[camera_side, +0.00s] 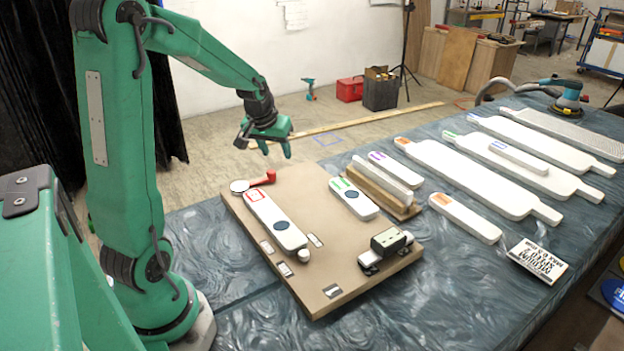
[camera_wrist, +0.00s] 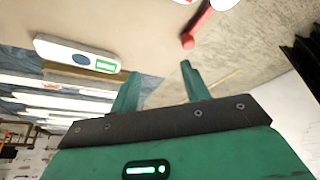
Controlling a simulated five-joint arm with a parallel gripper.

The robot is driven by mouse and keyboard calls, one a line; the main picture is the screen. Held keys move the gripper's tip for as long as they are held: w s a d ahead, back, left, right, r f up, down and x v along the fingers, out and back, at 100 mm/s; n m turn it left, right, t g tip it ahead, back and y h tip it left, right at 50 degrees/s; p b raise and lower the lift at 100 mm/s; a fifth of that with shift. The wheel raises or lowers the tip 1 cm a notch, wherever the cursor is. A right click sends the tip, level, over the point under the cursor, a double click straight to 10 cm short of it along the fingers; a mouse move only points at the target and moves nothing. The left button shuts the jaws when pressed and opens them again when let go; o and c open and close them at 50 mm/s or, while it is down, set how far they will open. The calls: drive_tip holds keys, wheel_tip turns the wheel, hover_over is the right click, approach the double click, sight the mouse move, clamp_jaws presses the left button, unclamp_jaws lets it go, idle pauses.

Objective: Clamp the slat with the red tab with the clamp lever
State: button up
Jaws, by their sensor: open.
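The slat with the red tab (camera_side: 273,217) is white, with a red-outlined tab at its far end and a dark round spot. It lies flat along the left side of a brown board (camera_side: 320,278). The red lever (camera_side: 262,180) is at the board's far left corner, beside that slat's tab end, with a pale disc at its left. The lever also shows at the top of the wrist view (camera_wrist: 200,25). My gripper (camera_side: 277,152) is open and empty, above and beyond the lever.
A green-tab slat (camera_side: 354,199) lies on the board, also in the wrist view (camera_wrist: 78,55). A dark block on a pale fixture (camera_side: 386,244) stands at the board's right. A wooden rack (camera_side: 380,192) and several white slats lie to the right on the dark table (camera_side: 450,265).

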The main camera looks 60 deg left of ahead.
drive_tip(key=n, duration=0.2)
approach(271, 172)
drive_tip(key=f, duration=0.1)
drive_tip(key=shift+w+a+f, duration=0.1)
drive_tip(key=shift+w+f, duration=0.05)
drive_tip(key=shift+w, duration=0.3)
drive_tip(key=shift+s+x, duration=0.1)
drive_tip(key=shift+x, duration=1.85)
drive_tip(key=shift+s+x, duration=0.15)
drive_tip(key=shift+x, duration=1.75)
drive_tip(key=shift+a, duration=0.2)
clamp_jaws()
